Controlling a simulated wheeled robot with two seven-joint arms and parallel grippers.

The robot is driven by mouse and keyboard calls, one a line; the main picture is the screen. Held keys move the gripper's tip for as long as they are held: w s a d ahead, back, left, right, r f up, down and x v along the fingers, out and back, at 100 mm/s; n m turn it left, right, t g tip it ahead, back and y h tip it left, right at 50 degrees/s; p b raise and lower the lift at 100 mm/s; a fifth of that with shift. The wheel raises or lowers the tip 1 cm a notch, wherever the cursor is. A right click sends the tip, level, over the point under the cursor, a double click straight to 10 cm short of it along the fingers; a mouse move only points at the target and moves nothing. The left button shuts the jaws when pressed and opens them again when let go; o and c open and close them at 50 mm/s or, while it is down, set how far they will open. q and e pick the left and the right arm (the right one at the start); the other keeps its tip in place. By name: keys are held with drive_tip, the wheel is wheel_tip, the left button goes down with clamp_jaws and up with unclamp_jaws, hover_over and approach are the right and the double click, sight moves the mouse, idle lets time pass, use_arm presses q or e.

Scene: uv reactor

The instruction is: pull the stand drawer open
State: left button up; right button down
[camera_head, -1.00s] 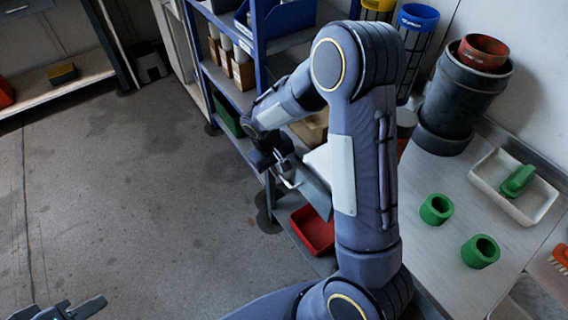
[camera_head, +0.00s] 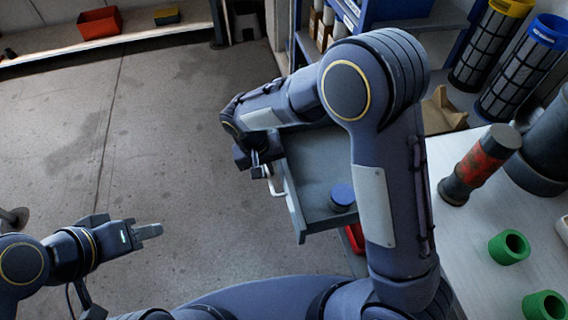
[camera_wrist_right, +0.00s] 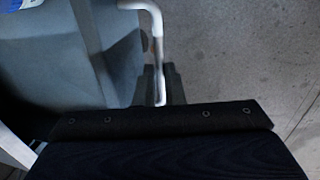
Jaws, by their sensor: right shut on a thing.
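The stand drawer (camera_head: 294,212) is a grey tray that stands pulled out from the stand, below and left of the worktop. A blue round object (camera_head: 342,196) sits inside it. Its pale bar handle (camera_head: 276,184) is on the front face. The handle (camera_wrist_right: 157,22) also crosses the top of the right wrist view beside the drawer (camera_wrist_right: 60,60). My right gripper (camera_head: 264,168) is at the handle and shut on it; its fingers (camera_wrist_right: 160,86) straddle the bar in the wrist view. My left gripper (camera_head: 148,231) hangs over the floor, away from the drawer; its finger gap is unclear.
The worktop (camera_head: 455,240) on the right holds green rings (camera_head: 509,247) and a dark cylinder with a red band (camera_head: 481,165). Blue shelving (camera_head: 400,35) stands behind. A red bin (camera_head: 355,238) shows partly below the drawer. The floor (camera_head: 150,130) at the left is clear.

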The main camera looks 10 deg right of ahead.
drive_tip(key=shift+a, duration=0.7)
drive_tip(key=c, duration=1.5)
unclamp_jaws()
drive_tip(key=shift+s+a+r+p, duration=0.1)
drive_tip(key=shift+a+r+p, duration=0.1)
drive_tip(key=shift+r, duration=1.1)
drive_tip(key=shift+w+a+r+p, duration=0.1)
drive_tip(key=shift+a+r, duration=0.15)
drive_tip(key=shift+r, duration=1)
drive_tip(key=shift+s+a+r+p, duration=0.1)
drive_tip(key=shift+a+r+p, duration=0.1)
drive_tip(key=shift+r, duration=1.1)
